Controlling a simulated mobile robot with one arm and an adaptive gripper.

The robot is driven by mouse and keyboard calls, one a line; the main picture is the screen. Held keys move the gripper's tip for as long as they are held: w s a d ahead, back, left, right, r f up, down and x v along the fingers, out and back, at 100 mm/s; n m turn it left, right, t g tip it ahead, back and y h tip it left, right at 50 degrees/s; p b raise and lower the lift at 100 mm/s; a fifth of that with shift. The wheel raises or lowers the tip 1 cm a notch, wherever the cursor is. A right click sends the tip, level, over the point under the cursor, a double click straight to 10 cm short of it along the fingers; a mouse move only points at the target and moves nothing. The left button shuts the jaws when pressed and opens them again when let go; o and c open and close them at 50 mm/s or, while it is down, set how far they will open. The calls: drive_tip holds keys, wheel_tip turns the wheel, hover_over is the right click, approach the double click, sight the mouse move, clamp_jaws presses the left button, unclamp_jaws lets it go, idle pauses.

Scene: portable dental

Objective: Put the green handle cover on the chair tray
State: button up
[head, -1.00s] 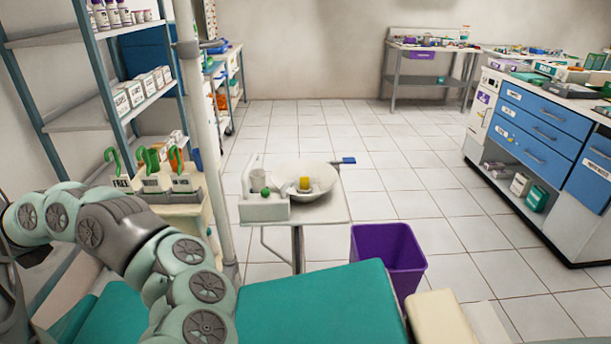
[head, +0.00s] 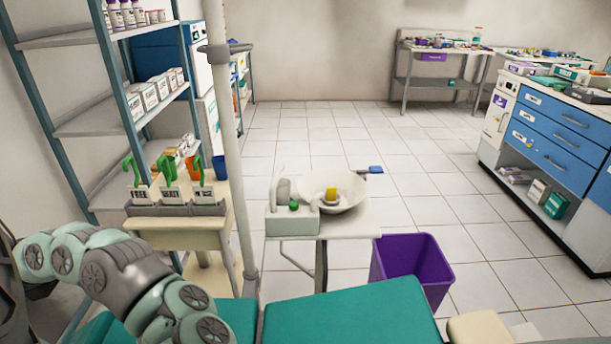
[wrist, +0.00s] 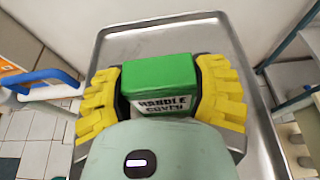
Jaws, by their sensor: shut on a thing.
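The green handle cover (wrist: 158,78), a boxy block with a white label on its front, shows in the wrist view. My gripper (wrist: 162,92) is shut on it, with one yellow finger pressed against each side. A grey metal tray (wrist: 150,38) with a raised rim lies beneath the gripper and the cover and looks like the chair tray. Its bare surface shows beyond the cover. I cannot tell whether the cover touches it. The gripper, cover and tray are out of sight in the head view.
The teal chair (head: 350,322) fills the lower head view, with a purple bin (head: 410,268) beside it. A basin (head: 345,195) stands on a stand behind. A pole (head: 232,150) and shelves (head: 85,115) are at left. A blue handle (wrist: 45,78) is left of the tray.

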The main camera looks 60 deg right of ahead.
drive_tip(key=shift+f, duration=0.2)
drive_tip(key=o, duration=0.9)
drive_tip(key=shift+o, duration=0.2)
drive_tip(key=shift+r, duration=0.15)
drive_tip(key=shift+r, duration=0.2)
drive_tip(key=shift+s+d, duration=0.25)
drive_tip(key=shift+d, duration=0.05)
drive_tip(key=v, duration=1)
drive_tip(key=shift+s+d+b, duration=0.1)
drive_tip(key=shift+s+b, duration=0.05)
drive_tip(key=shift+b, duration=0.15)
drive_tip(key=shift+s+d+r, duration=0.2)
drive_tip(key=shift+s, duration=0.2)
